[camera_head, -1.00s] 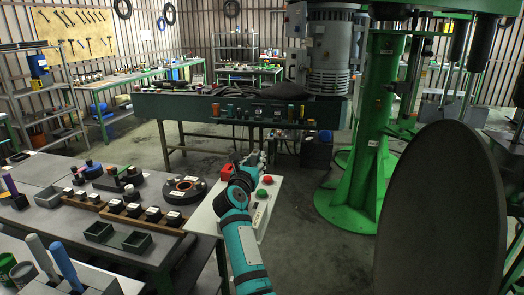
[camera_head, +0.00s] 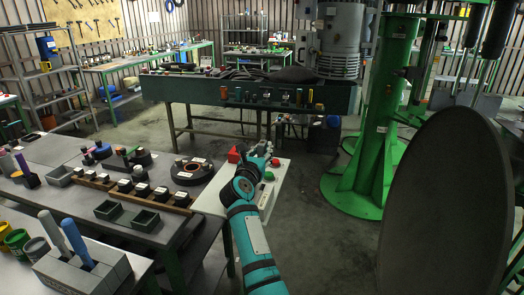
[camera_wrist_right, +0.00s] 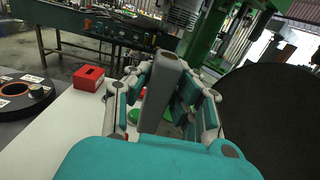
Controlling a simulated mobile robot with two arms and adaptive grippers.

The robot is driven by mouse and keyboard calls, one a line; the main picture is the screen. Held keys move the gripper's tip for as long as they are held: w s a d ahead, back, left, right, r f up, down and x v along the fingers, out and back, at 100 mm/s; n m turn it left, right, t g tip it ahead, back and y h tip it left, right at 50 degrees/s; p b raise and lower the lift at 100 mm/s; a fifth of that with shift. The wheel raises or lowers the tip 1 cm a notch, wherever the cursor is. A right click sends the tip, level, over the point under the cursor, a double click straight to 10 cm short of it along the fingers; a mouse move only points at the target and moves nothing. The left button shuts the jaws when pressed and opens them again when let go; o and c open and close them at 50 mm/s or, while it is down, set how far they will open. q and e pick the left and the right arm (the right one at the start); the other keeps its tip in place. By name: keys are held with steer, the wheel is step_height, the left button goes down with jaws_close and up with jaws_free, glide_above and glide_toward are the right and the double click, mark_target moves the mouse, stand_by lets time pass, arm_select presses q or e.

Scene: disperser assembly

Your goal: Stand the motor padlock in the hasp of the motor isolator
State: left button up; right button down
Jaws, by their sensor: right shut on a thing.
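My right gripper (camera_head: 262,151) is over the white-topped stand in the head view. In the right wrist view its fingers (camera_wrist_right: 165,92) are shut on a long grey piece (camera_wrist_right: 160,95) with a rounded end, which may be the padlock. The piece is held up between the fingers and hides what lies behind it. A red block (camera_wrist_right: 88,78) with a dark slot in its top sits on the white stand (camera_wrist_right: 65,125), left of the gripper and apart from it. It also shows in the head view (camera_head: 234,155); I cannot tell if it is the isolator hasp. My left gripper is out of view.
A dark ring-shaped part (camera_head: 192,170) lies on the grey table to the left, near a wooden rack (camera_head: 122,191). A green machine column (camera_head: 381,120) stands right of the stand. A large dark disc (camera_head: 445,205) fills the right.

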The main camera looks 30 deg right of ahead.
step_height(320, 180, down, 3)
steer(key=shift+f+b, duration=0.15)
steer(key=shift+b, duration=1)
steer(key=shift+f, duration=0.2)
steer(key=shift+f+b, duration=1.85)
steer(key=shift+f, duration=0.15)
steer(key=shift+r, duration=0.1)
steer(key=shift+r+p, duration=1.5)
steer(key=shift+r, duration=0.05)
steer(key=shift+f+b, duration=1.4)
steer(key=shift+f, duration=0.25)
stand_by(0.8)
steer(key=c, duration=1.1)
jaws_free()
